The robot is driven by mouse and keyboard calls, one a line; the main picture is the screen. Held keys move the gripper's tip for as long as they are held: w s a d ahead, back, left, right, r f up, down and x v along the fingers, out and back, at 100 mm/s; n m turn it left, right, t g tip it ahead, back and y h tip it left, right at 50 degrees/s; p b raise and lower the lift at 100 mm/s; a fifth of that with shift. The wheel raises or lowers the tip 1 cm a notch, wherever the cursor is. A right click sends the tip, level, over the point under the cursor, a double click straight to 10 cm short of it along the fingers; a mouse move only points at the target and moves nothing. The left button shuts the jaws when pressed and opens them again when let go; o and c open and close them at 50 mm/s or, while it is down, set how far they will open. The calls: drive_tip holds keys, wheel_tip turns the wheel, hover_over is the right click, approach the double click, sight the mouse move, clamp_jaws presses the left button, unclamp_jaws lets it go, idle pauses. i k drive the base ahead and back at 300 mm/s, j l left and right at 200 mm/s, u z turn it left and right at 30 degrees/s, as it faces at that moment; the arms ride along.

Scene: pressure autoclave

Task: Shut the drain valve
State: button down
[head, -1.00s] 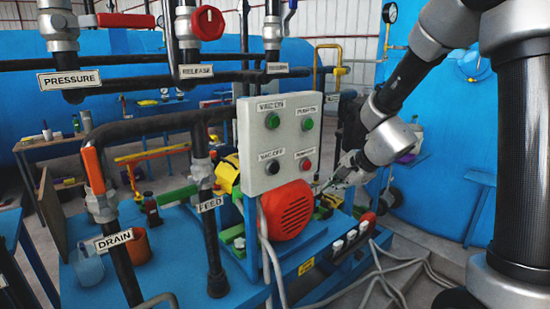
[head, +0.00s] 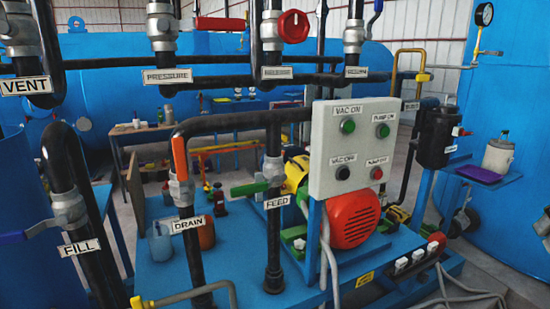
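The drain valve (head: 181,188) sits on a dark vertical pipe left of centre in the head view. Its orange lever (head: 180,158) points up along the pipe. The DRAIN label (head: 188,224) hangs just below the grey valve body. My gripper and arm do not show in the current head view, so nothing of mine is seen near the lever.
The feed valve with its green lever (head: 250,188) is just right of the drain valve. The fill valve's blue lever (head: 26,232) is at the left. A control box (head: 352,147) and red motor (head: 354,219) stand at the right. Pipes crowd above.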

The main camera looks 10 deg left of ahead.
sight(178, 143)
drive_tip(key=u, duration=1.45)
drive_tip(key=i+j+u, duration=0.1)
drive_tip(key=j+u, duration=0.15)
drive_tip(key=j, duration=0.2)
